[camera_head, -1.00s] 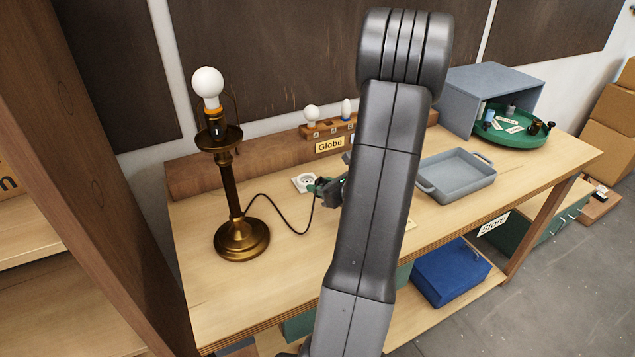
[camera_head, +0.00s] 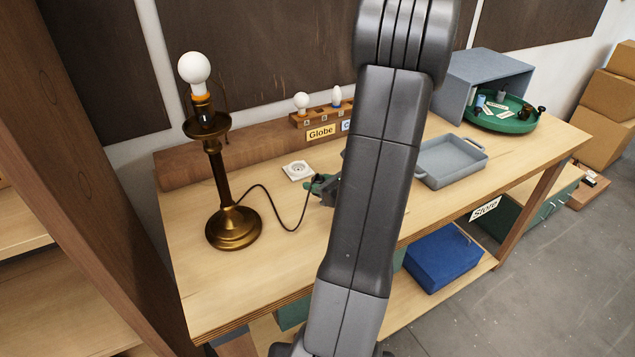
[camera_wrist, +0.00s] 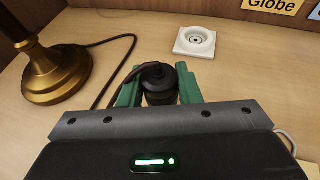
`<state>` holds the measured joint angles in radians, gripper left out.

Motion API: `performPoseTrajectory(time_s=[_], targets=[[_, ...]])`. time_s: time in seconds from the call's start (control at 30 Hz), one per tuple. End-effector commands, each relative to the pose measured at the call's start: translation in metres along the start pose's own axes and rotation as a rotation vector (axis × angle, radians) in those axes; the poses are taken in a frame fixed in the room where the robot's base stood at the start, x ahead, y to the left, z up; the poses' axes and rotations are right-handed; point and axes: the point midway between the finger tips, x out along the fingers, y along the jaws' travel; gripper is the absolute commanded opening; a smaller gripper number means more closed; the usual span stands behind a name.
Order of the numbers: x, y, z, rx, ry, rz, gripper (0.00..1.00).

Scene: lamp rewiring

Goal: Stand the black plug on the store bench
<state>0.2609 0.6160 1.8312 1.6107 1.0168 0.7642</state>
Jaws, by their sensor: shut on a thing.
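The black plug (camera_wrist: 158,82) is between the green fingers of my gripper (camera_wrist: 158,92) in the wrist view, with its dark cord leading off to the left. In the head view my gripper (camera_head: 322,185) is partly hidden behind my arm, above the bench top.
A brass lamp (camera_head: 233,228) with a white globe bulb stands left, joined to the cord. A bulb rack (camera_head: 320,116) stands at the back. A grey tray (camera_head: 450,165), a green round tray (camera_head: 505,122) and a blue-grey box (camera_head: 478,80) are right. The left front bench is clear.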

Motion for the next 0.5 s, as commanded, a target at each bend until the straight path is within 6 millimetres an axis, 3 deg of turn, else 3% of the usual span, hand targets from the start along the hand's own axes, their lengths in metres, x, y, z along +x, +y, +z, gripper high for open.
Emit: performPoseTrajectory(time_s=[0.5], targets=[[0.013, 0.0, -0.03, 0.001, 0.0, 0.0, 0.08]])
